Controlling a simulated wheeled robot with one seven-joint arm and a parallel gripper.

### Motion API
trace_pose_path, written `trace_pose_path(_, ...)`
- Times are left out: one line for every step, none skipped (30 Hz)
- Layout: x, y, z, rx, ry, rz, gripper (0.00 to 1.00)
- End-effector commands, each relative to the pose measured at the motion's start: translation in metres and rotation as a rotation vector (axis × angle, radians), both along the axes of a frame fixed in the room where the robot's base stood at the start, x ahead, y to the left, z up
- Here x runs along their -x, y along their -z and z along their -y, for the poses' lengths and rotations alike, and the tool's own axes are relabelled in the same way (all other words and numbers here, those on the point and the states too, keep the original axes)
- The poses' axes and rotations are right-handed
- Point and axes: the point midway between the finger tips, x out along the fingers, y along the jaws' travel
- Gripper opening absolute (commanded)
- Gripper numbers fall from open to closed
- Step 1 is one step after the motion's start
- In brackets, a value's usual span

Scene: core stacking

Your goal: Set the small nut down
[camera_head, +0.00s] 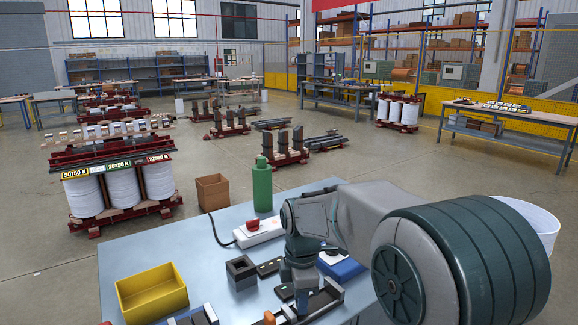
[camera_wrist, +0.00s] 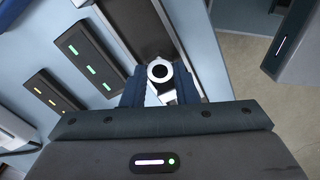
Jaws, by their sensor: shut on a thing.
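The small nut (camera_wrist: 160,80) is a pale ring with a dark hole, seen from above in the wrist view. My gripper (camera_wrist: 160,90) is shut on it, with a dark blue finger on each side. Below them lies a long dark-floored tray (camera_wrist: 128,18) with light walls. The nut is over or in the near part of this tray; I cannot tell whether it touches the floor. In the head view my gripper (camera_head: 302,296) points down at the tray (camera_head: 325,304) near the table's front, and the nut is hidden.
Black blocks with green lights (camera_wrist: 90,60) and orange lights (camera_wrist: 50,92) lie left of the tray. The blue-grey table (camera_head: 130,252) also bears a yellow bin (camera_head: 152,294), a dark open box (camera_head: 241,271), a green bottle (camera_head: 262,186) and a red-switched white device (camera_head: 259,232).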

Motion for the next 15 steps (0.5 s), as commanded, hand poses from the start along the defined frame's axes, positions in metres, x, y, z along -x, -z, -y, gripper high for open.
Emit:
trace_pose_path(0.000, -0.002, 0.000, 0.000, 0.000, 0.000, 0.00)
trace_pose_path(0.000, -0.003, 0.000, 0.000, 0.000, 0.001, 0.00)
trace_pose_path(0.000, -0.004, 0.000, 0.000, 0.000, 0.001, 0.00)
trace_pose_path(0.000, -0.006, 0.000, 0.000, 0.000, 0.001, 0.00)
trace_pose_path(0.000, -0.007, 0.000, 0.000, 0.000, 0.001, 0.00)
trace_pose_path(0.000, -0.010, 0.000, 0.000, 0.000, 0.001, 0.00)
trace_pose_path(0.000, -0.011, 0.000, 0.000, 0.000, 0.001, 0.00)
trace_pose_path(0.000, -0.013, 0.000, 0.000, 0.000, 0.001, 0.00)
trace_pose_path(0.000, -0.015, 0.000, 0.000, 0.000, 0.001, 0.00)
trace_pose_path(0.000, -0.016, 0.000, 0.000, 0.000, 0.001, 0.00)
trace_pose_path(0.000, -0.018, 0.000, 0.000, 0.000, 0.001, 0.00)
trace_pose_path(0.000, -0.020, 0.000, 0.000, 0.000, 0.000, 0.00)
trace_pose_path(0.000, -0.021, 0.000, 0.000, 0.000, 0.000, 0.00)
trace_pose_path(0.000, -0.023, 0.000, 0.000, 0.000, 0.000, 0.00)
trace_pose_path(0.000, -0.025, 0.000, 0.000, 0.000, 0.000, 0.00)
